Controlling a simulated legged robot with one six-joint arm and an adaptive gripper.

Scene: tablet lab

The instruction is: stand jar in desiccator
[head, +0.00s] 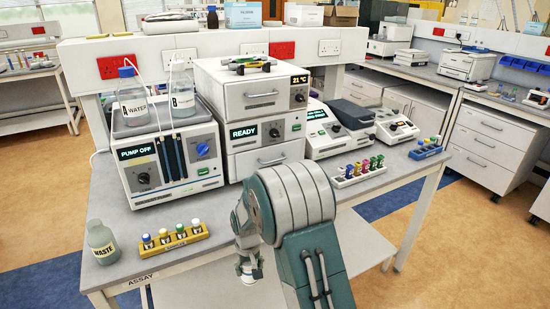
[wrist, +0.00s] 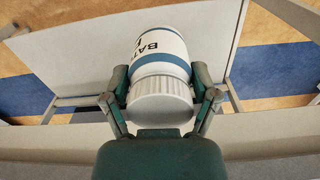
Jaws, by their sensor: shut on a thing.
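My gripper (wrist: 160,82) is shut on a white jar (wrist: 156,48) with a blue band, a ribbed white cap and black lettering that starts "BAT". The fingers grip the jar from both sides near its cap. In the head view my gripper (head: 249,268) hangs in front of the bench's front edge, and a small white part of the jar shows below it. Nothing in view is labelled as a desiccator. A stacked white cabinet (head: 255,160) on the bench has a handled upper front by "21 °C" and a handled lower front by "READY". Both fronts look shut.
A yellow sample rack (head: 172,243) and waste bottle (head: 102,243) stand at the bench's front left. A pump unit (head: 172,158) with two bottles is left of the cabinet. Instruments (head: 335,130) and a vial rack (head: 357,174) stand to the right. Bare bench lies before the cabinet.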

